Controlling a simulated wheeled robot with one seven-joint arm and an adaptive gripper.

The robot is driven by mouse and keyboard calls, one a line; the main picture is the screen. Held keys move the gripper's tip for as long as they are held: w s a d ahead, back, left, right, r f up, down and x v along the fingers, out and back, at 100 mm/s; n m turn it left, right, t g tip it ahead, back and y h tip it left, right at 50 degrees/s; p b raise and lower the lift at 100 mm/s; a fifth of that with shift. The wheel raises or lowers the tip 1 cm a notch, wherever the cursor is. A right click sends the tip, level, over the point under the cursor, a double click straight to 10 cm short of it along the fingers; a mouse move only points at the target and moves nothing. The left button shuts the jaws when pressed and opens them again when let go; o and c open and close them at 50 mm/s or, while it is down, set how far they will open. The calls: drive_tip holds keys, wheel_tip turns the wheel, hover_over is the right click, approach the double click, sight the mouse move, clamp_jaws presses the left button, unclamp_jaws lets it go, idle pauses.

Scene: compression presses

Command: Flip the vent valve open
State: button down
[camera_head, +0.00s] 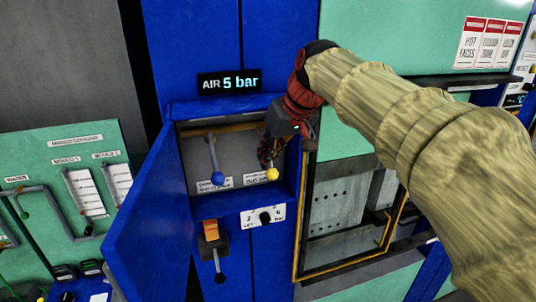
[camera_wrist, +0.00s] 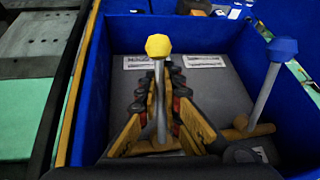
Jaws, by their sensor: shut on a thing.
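Two levers stand in an open blue cabinet box (camera_head: 180,115). One lever has a yellow knob (camera_head: 272,174), the other a blue knob (camera_head: 217,181). I cannot read which label names the vent valve. My gripper (camera_head: 268,152) reaches into the right half of the box. In the wrist view my gripper (camera_wrist: 162,85) is shut on the yellow-knobbed lever (camera_wrist: 160,115), its fingers on both sides of the handle. The yellow knob (camera_wrist: 159,46) sticks out past the fingertips. The blue-knobbed lever (camera_wrist: 266,85) stands free at the right there. In the head view my gripper partly hides the yellow lever.
The blue door (camera_head: 150,215) stands open at the left. A display (camera_head: 230,83) above the box reads "AIR 5 bar". A yellow-edged frame (camera_head: 300,225) stands close at the right.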

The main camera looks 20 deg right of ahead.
drive_tip(key=c, duration=2)
unclamp_jaws()
drive_tip(key=shift+o, duration=0.2)
drive_tip(key=v, duration=1.2)
drive_tip(key=shift+w, duration=0.1)
